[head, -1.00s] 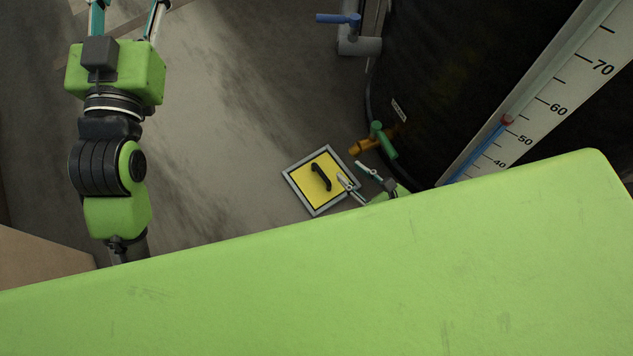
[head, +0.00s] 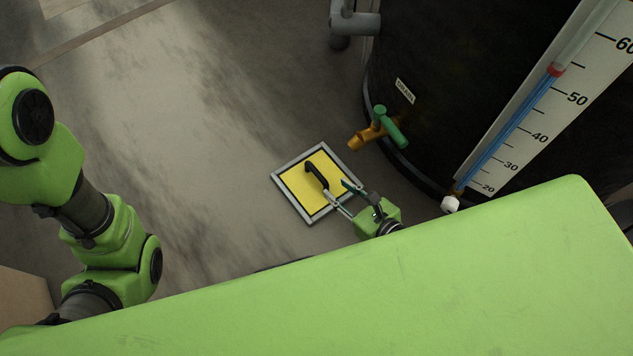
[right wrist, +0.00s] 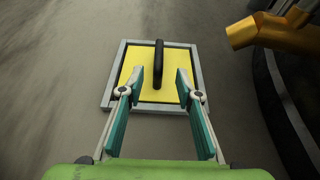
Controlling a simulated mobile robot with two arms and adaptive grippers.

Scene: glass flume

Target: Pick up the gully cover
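The gully cover (head: 300,188) is a yellow square plate with a black handle (head: 317,174), set in a grey frame (head: 284,194) on the floor. It also shows in the right wrist view (right wrist: 135,87), with its handle (right wrist: 158,62) standing up. My right gripper (head: 338,192) is open over the near right part of the cover. In the right wrist view its fingers (right wrist: 159,88) stand apart on either side of the handle's near end, with nothing gripped. Whether they are low enough to flank the handle, I cannot tell. My left gripper is out of view; only the left arm shows.
A black tank (head: 450,70) stands right of the cover. Its orange tap (head: 366,136) with a green lever (head: 391,128) juts out near the cover, also visible in the right wrist view (right wrist: 262,30). A level gauge (head: 520,120) stands at right. Floor left of the cover is clear.

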